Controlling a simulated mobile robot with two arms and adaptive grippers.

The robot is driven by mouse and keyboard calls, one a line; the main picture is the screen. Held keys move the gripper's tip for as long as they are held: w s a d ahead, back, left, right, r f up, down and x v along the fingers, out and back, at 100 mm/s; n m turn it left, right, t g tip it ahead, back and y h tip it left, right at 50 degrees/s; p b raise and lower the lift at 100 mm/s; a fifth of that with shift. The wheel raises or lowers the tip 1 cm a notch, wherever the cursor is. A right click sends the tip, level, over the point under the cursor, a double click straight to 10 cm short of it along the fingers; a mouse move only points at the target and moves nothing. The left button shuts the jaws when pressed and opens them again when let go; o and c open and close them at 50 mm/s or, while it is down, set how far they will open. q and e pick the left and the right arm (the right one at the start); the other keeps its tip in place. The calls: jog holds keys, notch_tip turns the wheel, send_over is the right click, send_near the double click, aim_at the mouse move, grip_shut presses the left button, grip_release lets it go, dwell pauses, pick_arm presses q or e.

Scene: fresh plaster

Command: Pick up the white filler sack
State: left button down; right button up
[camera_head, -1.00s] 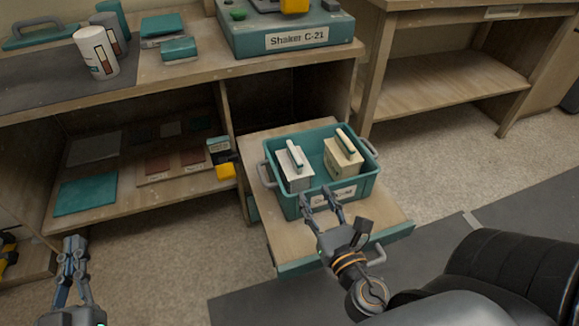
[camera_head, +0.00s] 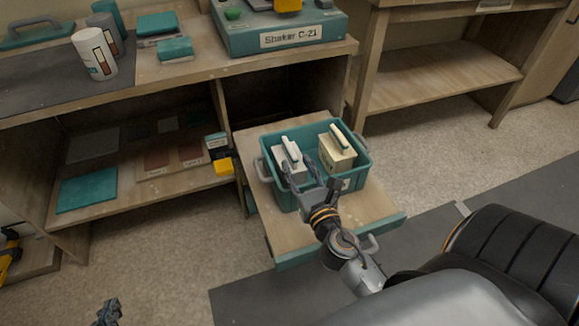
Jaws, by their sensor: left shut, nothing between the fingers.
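The white filler sack (camera_head: 291,172) stands in the left half of a teal crate (camera_head: 285,198), with a pale handle-like strip along its top. My left gripper (camera_head: 108,308) is shut and empty at the bottom left edge, mostly out of view.
The crate sits on a pulled-out wooden drawer (camera_head: 375,205) with a grey front handle. Above is a bench with a teal Shaker C-21 box (camera_head: 285,38) and cups (camera_head: 94,55). Shelves with sample panels (camera_head: 88,190) lie left. The floor is open at right.

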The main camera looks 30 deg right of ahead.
aim_at(296, 161)
jog(key=x, duration=0.5)
jog(key=shift+d+f, duration=0.15)
jog(key=shift+f, duration=0.15)
grip_shut()
jog(key=shift+r, duration=0.1)
